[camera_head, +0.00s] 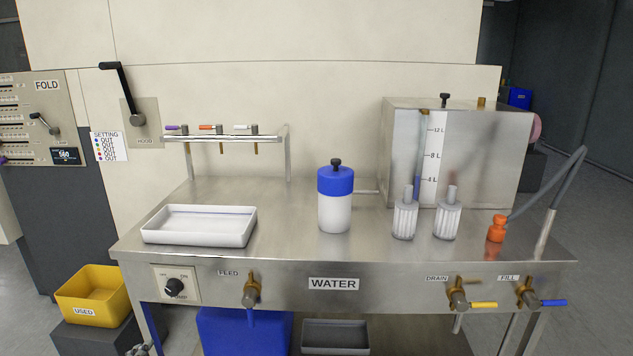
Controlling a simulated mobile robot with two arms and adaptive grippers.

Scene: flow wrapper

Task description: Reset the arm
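Neither of my arms nor grippers shows in the head view. The steel water station (285,263) fills the middle of the view. A white bottle with a blue top and black knob (335,200) stands upright on it. A white tray (199,240) lies on the left part of the top.
A steel tank (487,150) with a level scale stands at the back right. An orange nozzle (496,228) with a grey hose is at the right. A yellow USED bin (93,296) stands lower left. A rail (222,139) stands at the back left. The front middle of the top is clear.

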